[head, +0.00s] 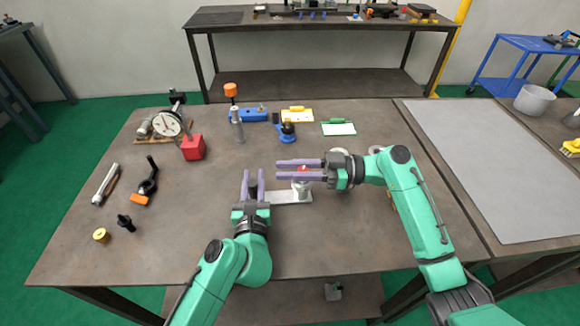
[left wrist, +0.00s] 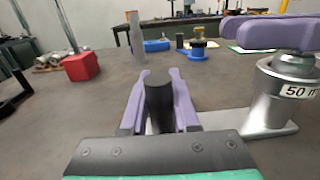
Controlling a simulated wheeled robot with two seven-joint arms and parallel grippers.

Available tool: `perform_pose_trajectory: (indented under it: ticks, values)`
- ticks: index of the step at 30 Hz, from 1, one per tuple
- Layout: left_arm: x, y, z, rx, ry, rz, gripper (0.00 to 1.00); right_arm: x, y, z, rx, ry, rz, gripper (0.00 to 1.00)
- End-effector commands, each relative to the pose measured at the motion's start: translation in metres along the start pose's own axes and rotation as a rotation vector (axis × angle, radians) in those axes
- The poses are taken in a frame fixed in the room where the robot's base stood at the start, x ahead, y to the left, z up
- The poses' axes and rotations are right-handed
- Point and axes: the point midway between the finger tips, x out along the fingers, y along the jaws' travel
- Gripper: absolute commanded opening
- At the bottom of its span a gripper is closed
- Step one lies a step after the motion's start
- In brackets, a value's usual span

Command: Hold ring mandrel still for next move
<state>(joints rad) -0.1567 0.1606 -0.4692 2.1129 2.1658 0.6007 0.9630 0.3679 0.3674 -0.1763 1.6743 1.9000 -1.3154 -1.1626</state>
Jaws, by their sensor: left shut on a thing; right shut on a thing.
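A silver cylinder labelled "50 m…" (left wrist: 290,95), apparently the ring mandrel, stands upright on a flat grey plate (head: 290,197). It also shows in the head view (head: 302,188), partly under my right gripper. My left gripper (head: 253,182) is shut on a dark upright cylindrical grip (left wrist: 160,105) at the plate's left end. My right gripper (head: 298,168) reaches in from the right, its purple fingers level above the silver cylinder. It is shut on a small red piece (head: 303,168), mostly hidden between the fingers.
A red block (head: 193,148) and dial gauge (head: 167,124) stand at left back. Black clamps and a brass piece (head: 102,235) are at left.

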Motion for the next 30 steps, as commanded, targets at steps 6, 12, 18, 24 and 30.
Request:
perform_pose_trajectory:
  ticks: [6,12,18,24,30]
  values:
    - [0.000,-0.001,0.000,-0.001,0.000,-0.002,0.00,0.001,-0.003,0.000,0.001,0.003,-0.040,0.00]
    - [0.000,-0.001,0.000,-0.001,0.000,-0.003,0.00,0.001,-0.003,0.000,0.001,0.002,-0.039,0.51]
    - [0.000,-0.001,0.000,-0.001,0.000,-0.002,0.00,0.001,-0.002,0.000,0.000,0.002,-0.037,0.58]
    - [0.000,-0.001,0.000,-0.001,0.001,-0.001,0.00,0.000,-0.002,-0.006,-0.002,0.002,-0.036,0.58]
    - [0.000,0.000,0.000,-0.001,0.000,-0.001,0.00,0.000,-0.002,-0.050,-0.007,0.002,-0.036,0.58]
